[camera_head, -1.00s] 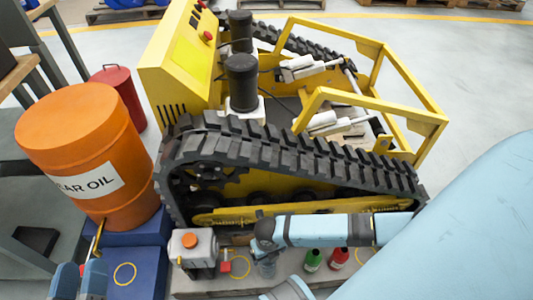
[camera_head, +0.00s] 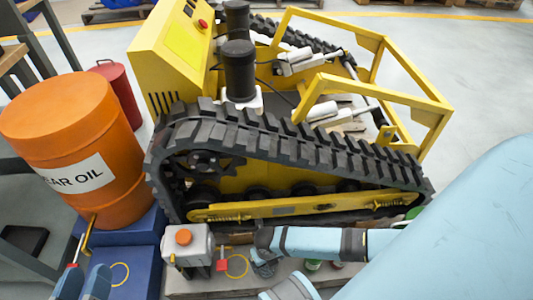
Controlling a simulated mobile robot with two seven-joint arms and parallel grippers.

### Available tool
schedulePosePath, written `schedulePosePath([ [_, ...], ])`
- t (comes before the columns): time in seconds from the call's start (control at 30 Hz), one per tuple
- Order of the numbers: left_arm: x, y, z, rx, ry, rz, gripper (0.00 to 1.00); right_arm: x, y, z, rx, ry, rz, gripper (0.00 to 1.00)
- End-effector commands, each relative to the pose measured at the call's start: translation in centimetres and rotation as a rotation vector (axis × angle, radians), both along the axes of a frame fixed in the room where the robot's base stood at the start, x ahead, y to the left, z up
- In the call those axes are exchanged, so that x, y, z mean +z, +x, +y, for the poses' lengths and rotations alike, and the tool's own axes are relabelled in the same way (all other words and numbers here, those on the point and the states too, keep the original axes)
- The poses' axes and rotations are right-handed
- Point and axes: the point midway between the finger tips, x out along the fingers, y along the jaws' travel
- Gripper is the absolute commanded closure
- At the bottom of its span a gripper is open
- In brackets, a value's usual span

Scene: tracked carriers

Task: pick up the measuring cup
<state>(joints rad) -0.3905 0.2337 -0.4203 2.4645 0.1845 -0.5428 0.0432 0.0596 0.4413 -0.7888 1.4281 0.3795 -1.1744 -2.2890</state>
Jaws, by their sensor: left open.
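A yellow tracked carrier (camera_head: 300,208) stands behind the grey ledge (camera_head: 205,286). An orange drum (camera_head: 75,140) stands on a blue box (camera_head: 140,250) at left.

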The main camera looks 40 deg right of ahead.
Motion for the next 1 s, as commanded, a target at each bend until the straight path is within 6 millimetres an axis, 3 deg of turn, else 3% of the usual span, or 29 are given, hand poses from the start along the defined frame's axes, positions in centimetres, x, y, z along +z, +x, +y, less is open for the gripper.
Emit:
schedulePosePath([
  [0.03, 0.0, 0.0, 0.0, 0.000, 0.000, 0.000, 0.57, 0.0, 0.0, 0.0, 0.000, 0.000, 0.000, 0.09],
  [0.27, 0.0, 0.0, 0.0, 0.000, 0.000, 0.000, 0.57, 0.0, 0.0, 0.0, 0.000, 0.000, 0.000, 0.62],
  [0.57, 0.2, 0.0, 0.0, 0.000, -0.001, 0.000, 0.57, 0.4, 0.0, 0.0, 0.000, 0.001, -0.001, 0.63],
  [1.0, 5.4, -0.4, 0.1, 0.051, -0.105, -0.098, 0.57, 8.3, 0.0, 0.0, 0.001, 0.000, 0.000, 0.63],
])
